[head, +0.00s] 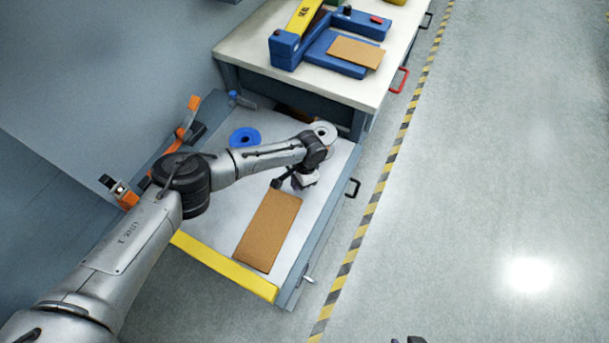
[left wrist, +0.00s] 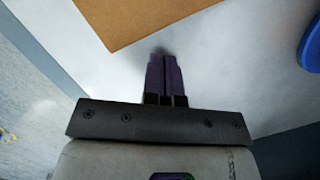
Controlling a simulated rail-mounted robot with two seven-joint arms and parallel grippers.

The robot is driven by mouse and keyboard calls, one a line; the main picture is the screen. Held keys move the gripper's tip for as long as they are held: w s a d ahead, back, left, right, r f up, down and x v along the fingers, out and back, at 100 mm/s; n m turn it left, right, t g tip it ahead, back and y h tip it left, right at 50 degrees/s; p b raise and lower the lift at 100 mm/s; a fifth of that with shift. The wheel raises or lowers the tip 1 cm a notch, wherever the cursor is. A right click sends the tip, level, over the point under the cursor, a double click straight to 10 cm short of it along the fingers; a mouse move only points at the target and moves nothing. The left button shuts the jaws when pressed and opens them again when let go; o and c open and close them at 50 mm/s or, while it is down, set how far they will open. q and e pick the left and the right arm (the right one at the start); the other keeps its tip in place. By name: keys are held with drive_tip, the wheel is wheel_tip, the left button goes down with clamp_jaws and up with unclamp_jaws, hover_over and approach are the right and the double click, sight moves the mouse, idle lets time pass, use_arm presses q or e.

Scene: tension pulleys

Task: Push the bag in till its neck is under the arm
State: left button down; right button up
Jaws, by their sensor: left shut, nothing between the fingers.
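A blue machine (head: 285,48) with a yellow-topped arm (head: 304,16) stands on the white bench at the top. A flat brown piece (head: 356,52), perhaps the bag, lies on its blue base, to the right of the arm. I cannot make out a neck. My left gripper (head: 278,184) is over the lower white surface, well short of the machine. In the left wrist view its dark fingers (left wrist: 165,80) are together and empty. A small dark part at the bottom edge of the head view may be my right gripper (head: 408,340); its fingers cannot be made out.
A brown board (head: 268,232) lies on the lower surface beside my left gripper; its edge shows in the left wrist view (left wrist: 140,18). A blue ring (head: 245,137) and a grey disc (head: 324,131) lie behind. A yellow strip (head: 222,266) edges the front. Open floor lies right.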

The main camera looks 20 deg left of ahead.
sight(286, 193)
use_arm(q)
drive_tip(key=shift+s+a, duration=0.7)
drive_tip(key=shift+s, duration=0.1)
drive_tip(key=shift+s+a+r+p, duration=0.1)
drive_tip(key=shift+r+p, duration=0.05)
drive_tip(key=shift+p, duration=0.3)
drive_tip(key=shift+s+a+r+p, duration=0.1)
drive_tip(key=shift+s+a+p, duration=0.25)
drive_tip(key=shift+p, duration=0.7)
drive_tip(key=shift+s+a+f+p, duration=0.25)
drive_tip(key=shift+s+p, duration=0.1)
drive_tip(key=shift+p, duration=0.05)
drive_tip(key=shift+w+d, duration=0.1)
